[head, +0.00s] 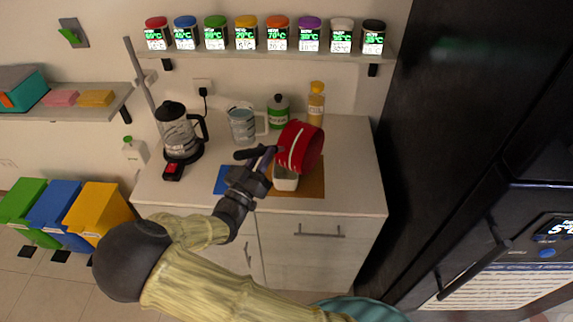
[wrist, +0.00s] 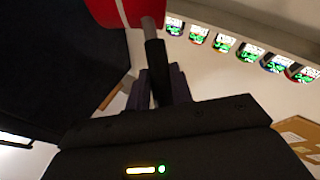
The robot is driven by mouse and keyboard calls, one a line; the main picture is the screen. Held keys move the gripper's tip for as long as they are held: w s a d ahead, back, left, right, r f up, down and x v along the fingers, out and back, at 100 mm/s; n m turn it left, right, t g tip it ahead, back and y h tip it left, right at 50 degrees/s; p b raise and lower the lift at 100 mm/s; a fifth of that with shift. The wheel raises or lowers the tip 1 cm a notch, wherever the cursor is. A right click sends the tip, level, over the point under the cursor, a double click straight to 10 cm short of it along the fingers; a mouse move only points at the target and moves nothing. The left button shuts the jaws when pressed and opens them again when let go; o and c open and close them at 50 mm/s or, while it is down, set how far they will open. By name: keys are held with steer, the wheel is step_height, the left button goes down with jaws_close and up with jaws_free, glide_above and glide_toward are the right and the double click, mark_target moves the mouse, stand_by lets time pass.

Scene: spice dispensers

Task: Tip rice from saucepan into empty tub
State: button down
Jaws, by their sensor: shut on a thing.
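A red saucepan (head: 301,147) is held in the air above the counter, tipped on its side over the white tub. My gripper (head: 262,160) is shut on its dark handle; the wrist view shows the handle (wrist: 156,68) running between my fingers (wrist: 165,85) up to the red pan (wrist: 118,12). The pan's inside and any rice are not visible. The white tub (head: 286,183) stands on the brown board, directly below the pan and partly hidden by it. I cannot see what the tub holds.
The brown board (head: 313,183) and a blue mat (head: 221,180) lie on the counter (head: 353,165). A glass kettle (head: 180,130), a clear jug (head: 242,125), a green-labelled jar (head: 278,110) and a yellow bottle (head: 316,103) stand behind. A black fridge (head: 455,120) is at the right.

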steer(key=shift+w+a+f+n+y+p, duration=0.1)
steer(key=shift+w+a+n+y+p, duration=0.2)
steer(key=shift+a+n, duration=0.3)
steer(key=shift+w+a+r+n+y+p, duration=0.1)
steer(key=shift+w+a+n+y+p, duration=0.3)
steer(key=shift+n, duration=0.35)
steer(key=shift+w+a+f+n+y+p, duration=0.1)
steer(key=shift+w+a+n+y+p, duration=0.1)
steer(key=shift+a+n, duration=0.4)
steer(key=shift+w+a+f+n+y+p, duration=0.15)
steer(key=shift+w+a+f+n+y, duration=0.1)
steer(key=shift+a+n, duration=0.3)
steer(key=shift+w+a+f+n+y+p, duration=0.1)
steer(key=shift+w+a+f+n+y, duration=0.15)
steer(key=shift+n, duration=0.45)
steer(key=shift+w+a+f+n+y+p, duration=0.15)
steer(key=shift+a+n+y, duration=0.15)
steer(key=shift+a+n, duration=0.25)
stand_by(0.7)
steer(key=s+d+m+h+b, duration=0.1)
steer(key=m, duration=0.1)
steer(key=s+d+m+h, duration=0.1)
steer(key=d+m, duration=0.1)
steer(key=s+d+r+m+h+b, duration=0.1)
steer(key=d+m, duration=0.1)
steer(key=shift+d+r+b, duration=0.1)
steer(key=shift+b, duration=0.25)
steer(key=shift+d+r+m, duration=0.2)
steer(key=shift+d+m, duration=0.1)
steer(key=shift+m, duration=0.25)
